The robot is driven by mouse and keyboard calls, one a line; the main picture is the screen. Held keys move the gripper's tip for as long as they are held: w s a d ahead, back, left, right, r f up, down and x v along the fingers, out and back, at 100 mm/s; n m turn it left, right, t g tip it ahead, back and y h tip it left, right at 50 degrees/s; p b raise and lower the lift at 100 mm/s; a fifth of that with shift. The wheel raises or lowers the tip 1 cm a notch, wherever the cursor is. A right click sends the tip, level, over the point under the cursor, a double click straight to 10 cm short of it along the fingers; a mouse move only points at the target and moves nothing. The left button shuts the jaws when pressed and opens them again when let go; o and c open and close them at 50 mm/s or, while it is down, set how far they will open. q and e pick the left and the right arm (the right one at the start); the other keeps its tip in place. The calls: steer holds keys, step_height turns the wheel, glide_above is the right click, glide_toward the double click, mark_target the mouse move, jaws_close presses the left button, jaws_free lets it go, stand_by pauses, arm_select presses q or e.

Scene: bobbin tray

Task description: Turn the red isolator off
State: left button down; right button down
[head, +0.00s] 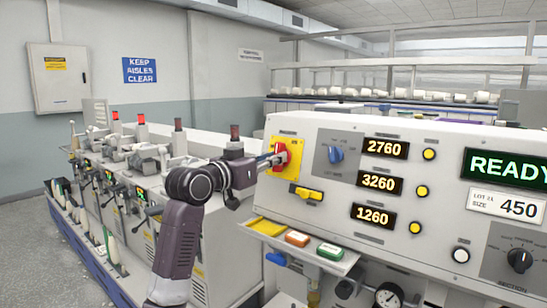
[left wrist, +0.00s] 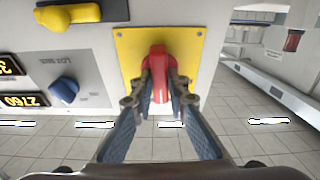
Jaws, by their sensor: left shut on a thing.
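The red isolator (head: 279,158) is a red rotary handle on a yellow plate (head: 291,149) at the left end of the grey control panel. It also shows in the left wrist view (left wrist: 159,62), in the upper middle, on the yellow plate (left wrist: 128,45). My left gripper (head: 272,160) reaches the isolator from the left in the head view. In the left wrist view its two fingers (left wrist: 160,85) are shut on the red handle, one on each side. The fingers hide part of the handle. My right gripper is in neither view.
A blue knob (head: 335,155) and a yellow handle (head: 309,194) sit close to the isolator. Lit number displays (head: 379,182) and a READY screen (head: 505,166) are further right. Machines line the left.

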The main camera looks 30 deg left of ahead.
arm_select(q)
steer(key=shift+r+n+p, duration=0.15)
steer(key=shift+n+p, duration=0.45)
steer(key=shift+n, duration=0.1)
steer(key=n+y+p, duration=0.1)
steer(key=n+p, duration=0.2)
steer(key=n+y+p, duration=0.1)
steer(key=n+p, duration=0.2)
steer(key=shift+d+r+g+p, duration=0.15)
steer(key=shift+r+g+p, duration=0.05)
steer(key=shift+g+p, duration=0.15)
steer(key=n+g+y+p, duration=0.1)
steer(key=n+p, duration=0.4)
steer(key=p, duration=0.3)
steer(key=n+g+y+p, duration=0.1)
steer(key=n+p, duration=0.5)
steer(key=p, duration=0.2)
steer(key=shift+d, duration=0.1)
steer(key=shift+f+n+p, duration=0.15)
steer(key=shift+n+p, duration=0.45)
steer(key=shift+p, duration=0.2)
steer(key=c, duration=2.1)
jaws_free()
steer(key=shift+w, duration=0.1)
steer(key=shift+o, duration=1.1)
steer(key=shift+w+f, duration=0.15)
